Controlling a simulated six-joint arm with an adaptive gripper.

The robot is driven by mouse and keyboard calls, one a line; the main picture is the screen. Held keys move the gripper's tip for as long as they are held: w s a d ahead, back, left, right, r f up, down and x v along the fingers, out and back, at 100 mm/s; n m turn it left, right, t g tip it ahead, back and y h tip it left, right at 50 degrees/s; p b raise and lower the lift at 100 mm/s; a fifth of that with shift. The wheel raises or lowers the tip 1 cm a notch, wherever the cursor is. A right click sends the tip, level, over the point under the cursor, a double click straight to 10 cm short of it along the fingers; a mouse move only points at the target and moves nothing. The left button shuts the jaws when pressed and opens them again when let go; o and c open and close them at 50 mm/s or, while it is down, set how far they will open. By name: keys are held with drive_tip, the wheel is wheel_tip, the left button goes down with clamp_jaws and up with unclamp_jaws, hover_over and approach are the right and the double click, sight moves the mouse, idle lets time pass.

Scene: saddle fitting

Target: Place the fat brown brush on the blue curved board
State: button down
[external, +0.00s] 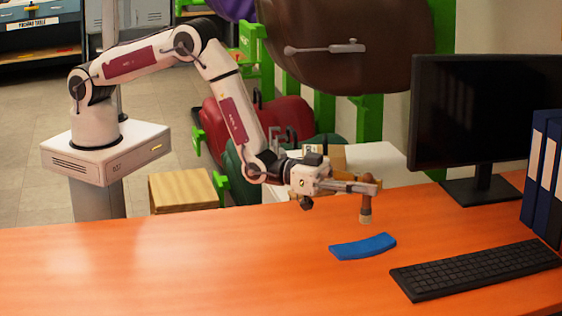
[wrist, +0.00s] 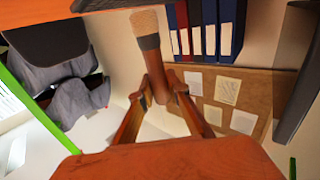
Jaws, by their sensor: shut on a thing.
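The fat brown brush (external: 366,212) hangs upright from my gripper (external: 369,186), bristle end down, in the external view. In the wrist view, my gripper (wrist: 161,90) is shut on the handle of the brush (wrist: 150,43), with its pale bristles pointing to the top of the picture. The blue curved board (external: 363,246) lies flat on the orange table. The brush appears just above and behind the board's right part in the external view. The exact gap between them is hard to tell.
A black keyboard (external: 475,270) lies to the right of the board on the orange table (external: 180,265). A monitor (external: 485,115) and blue binders (external: 545,175) stand at the right. The table left of the board is clear.

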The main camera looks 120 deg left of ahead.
sight(365, 207)
drive_tip(key=shift+f, duration=0.85)
drive_tip(key=shift+f, duration=1.85)
drive_tip(key=shift+f, duration=0.1)
drive_tip(key=c, duration=1.9)
unclamp_jaws()
drive_tip(key=shift+s, duration=0.1)
drive_tip(key=shift+s+d, duration=0.2)
drive_tip(key=shift+s, duration=2.75)
drive_tip(key=shift+s+d, duration=0.2)
drive_tip(key=shift+s, duration=2.75)
